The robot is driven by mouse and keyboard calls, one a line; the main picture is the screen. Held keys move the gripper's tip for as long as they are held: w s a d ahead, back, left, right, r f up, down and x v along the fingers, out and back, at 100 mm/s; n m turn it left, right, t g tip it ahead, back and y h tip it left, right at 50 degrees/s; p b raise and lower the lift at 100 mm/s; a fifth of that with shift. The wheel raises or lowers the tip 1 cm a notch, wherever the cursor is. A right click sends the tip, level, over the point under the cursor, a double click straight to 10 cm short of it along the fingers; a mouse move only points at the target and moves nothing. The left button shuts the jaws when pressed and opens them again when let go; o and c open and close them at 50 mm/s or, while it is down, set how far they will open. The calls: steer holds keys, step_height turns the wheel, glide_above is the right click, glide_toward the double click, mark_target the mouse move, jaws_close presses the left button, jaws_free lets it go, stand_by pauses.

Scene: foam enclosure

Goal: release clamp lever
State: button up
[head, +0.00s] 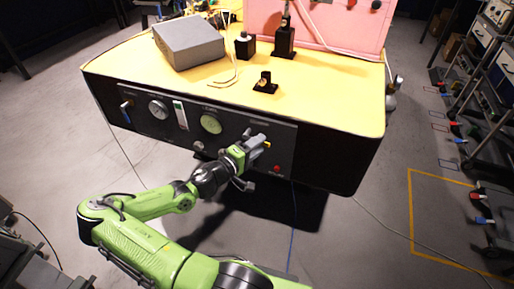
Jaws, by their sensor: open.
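My gripper (262,142), at the end of my green arm, is at the right part of the black front panel (284,160). Its jaws are open and close to the panel. A small orange-yellow part (268,144) shows beside the fingertips; I cannot tell whether it belongs to the clamp lever or whether the jaws touch it.
The panel also carries a gauge (158,109), a green round dial (211,123) and a red button (277,168). A grey box (189,43) and black fixtures (284,40) stand on the yellow top (330,95). Shelving (490,70) is at the right. Floor in front is partly free.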

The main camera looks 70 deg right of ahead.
steer(key=shift+c, duration=0.3)
jaws_close()
steer(key=shift+s+r+n+p, duration=0.1)
steer(key=shift+r+n+p, duration=0.35)
steer(key=shift+n, duration=0.25)
steer(key=shift+o, duration=0.3)
jaws_free()
steer(key=shift+f, duration=0.1)
steer(key=p+v, duration=0.2)
steer(key=v, duration=1.3)
steer(key=shift+a+f, duration=0.35)
steer(key=shift+f, duration=0.1)
